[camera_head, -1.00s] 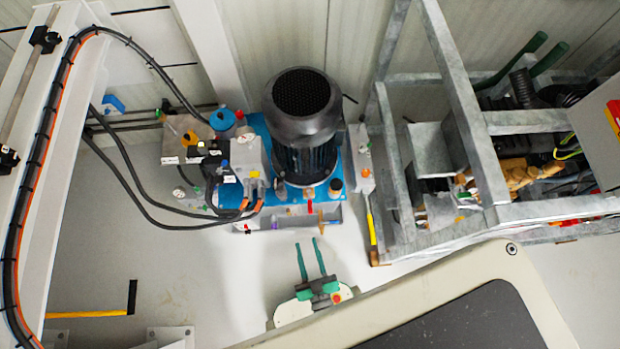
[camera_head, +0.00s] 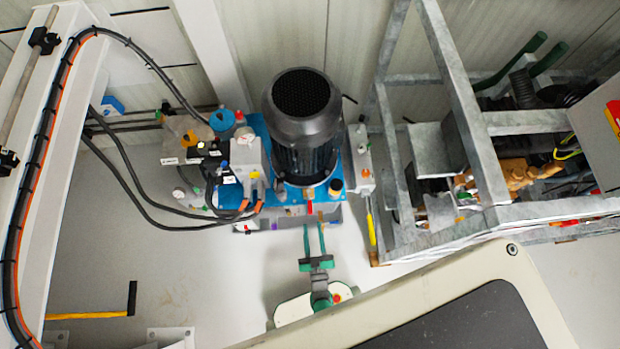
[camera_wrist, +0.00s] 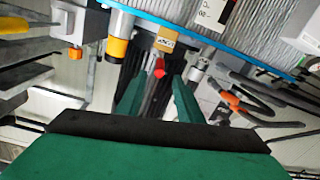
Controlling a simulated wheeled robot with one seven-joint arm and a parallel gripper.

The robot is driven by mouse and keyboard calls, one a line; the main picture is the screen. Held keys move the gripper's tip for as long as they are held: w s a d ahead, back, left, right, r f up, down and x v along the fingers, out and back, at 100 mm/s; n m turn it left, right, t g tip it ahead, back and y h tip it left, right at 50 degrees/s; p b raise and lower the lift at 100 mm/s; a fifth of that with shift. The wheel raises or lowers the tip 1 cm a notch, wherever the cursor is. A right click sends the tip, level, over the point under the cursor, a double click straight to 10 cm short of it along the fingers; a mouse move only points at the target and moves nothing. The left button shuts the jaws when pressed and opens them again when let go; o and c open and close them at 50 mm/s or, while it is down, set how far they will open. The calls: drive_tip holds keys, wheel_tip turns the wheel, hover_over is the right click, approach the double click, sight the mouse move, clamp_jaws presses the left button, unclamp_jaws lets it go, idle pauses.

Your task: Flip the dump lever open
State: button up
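The dump lever appears to be the small red handle (camera_head: 309,207) on the front of the pump unit, below the black motor. In the wrist view the red lever (camera_wrist: 154,85) lies between my green fingers, nearer the left one. My gripper (camera_head: 313,226) reaches up to the front of the unit, its two fingers apart around the lever's line. In the wrist view my gripper (camera_wrist: 159,82) is open, with a gap on the lever's right side. I cannot tell whether the left finger touches the lever.
The black motor (camera_head: 302,130) stands on a blue plate. An orange-and-yellow fitting (camera_wrist: 119,38) and a silver fitting (camera_wrist: 198,68) flank the lever. Hoses with orange ends (camera_wrist: 232,100) lie to the right.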

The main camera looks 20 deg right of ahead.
sight(309, 199)
drive_tip(key=x, duration=0.9)
drive_tip(key=shift+w, duration=0.1)
clamp_jaws()
